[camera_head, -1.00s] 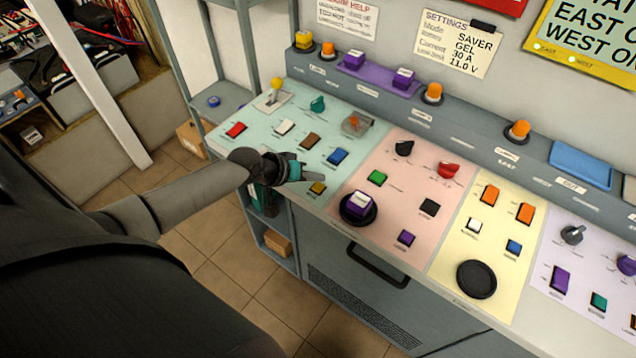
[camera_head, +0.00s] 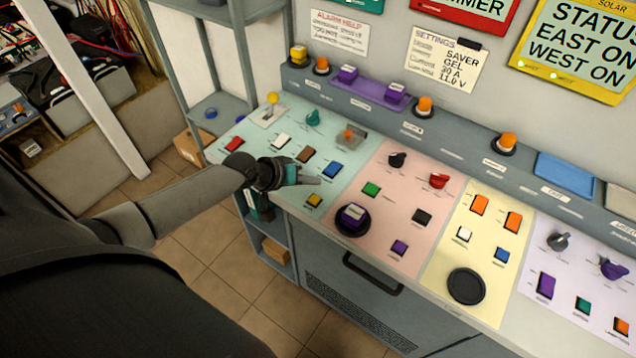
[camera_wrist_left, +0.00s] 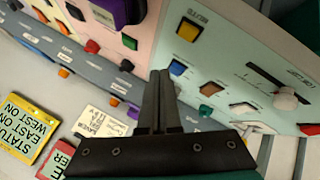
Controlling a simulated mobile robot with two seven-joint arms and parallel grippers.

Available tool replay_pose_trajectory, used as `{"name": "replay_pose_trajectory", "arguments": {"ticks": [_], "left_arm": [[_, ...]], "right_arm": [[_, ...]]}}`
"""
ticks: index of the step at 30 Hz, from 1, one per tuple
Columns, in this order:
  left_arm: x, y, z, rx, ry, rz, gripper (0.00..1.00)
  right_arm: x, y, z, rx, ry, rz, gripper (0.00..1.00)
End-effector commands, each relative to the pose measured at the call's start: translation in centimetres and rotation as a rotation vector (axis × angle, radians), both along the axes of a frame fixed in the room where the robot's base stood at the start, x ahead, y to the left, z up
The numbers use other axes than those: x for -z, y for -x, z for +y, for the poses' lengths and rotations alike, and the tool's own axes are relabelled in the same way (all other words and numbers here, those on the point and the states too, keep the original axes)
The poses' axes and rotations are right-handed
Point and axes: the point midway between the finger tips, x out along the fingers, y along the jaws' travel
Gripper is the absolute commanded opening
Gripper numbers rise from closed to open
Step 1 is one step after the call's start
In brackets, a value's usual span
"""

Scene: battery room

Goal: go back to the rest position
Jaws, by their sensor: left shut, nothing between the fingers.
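My left gripper (camera_head: 310,180) is shut and empty. In the head view it hovers over the front of the light green panel (camera_head: 262,138), close to the yellow button (camera_head: 314,200) and the blue button (camera_head: 333,170). My right gripper is not in view.
The console continues right with a pink panel (camera_head: 398,235), a yellow panel (camera_head: 482,243) and a lilac panel (camera_head: 568,268). A purple cube (camera_head: 352,213) sits on a round black pad. A handle (camera_head: 372,275) sticks out of the console front. Tiled floor (camera_head: 215,255) is free on the left.

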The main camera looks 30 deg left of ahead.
Motion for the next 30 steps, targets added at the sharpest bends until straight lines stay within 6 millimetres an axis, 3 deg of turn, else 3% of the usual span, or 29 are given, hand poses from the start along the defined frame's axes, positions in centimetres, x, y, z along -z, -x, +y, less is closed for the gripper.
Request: {"name": "replay_pose_trajectory", "arguments": {"ticks": [7,11,15,19,24,30], "left_arm": [[0.0,0.1,-0.2,0.005,-0.001,0.002,0.0],[0.6,1.7,-2.8,0.073,-0.017,0.025,0.0],[1.2,6.0,-8.5,0.246,-0.089,0.074,0.0],[0.5,10.6,-12.6,0.394,-0.197,0.113,0.0],[-1.4,15.1,-14.3,0.48,-0.339,0.162,0.0],[-3.4,18.3,-13.7,0.488,-0.445,0.221,0.0]], "right_arm": [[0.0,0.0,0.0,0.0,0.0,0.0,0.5],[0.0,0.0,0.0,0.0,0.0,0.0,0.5],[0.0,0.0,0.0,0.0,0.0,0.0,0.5],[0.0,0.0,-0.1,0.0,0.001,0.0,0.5],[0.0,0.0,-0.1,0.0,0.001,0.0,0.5],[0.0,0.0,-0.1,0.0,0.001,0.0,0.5]]}}
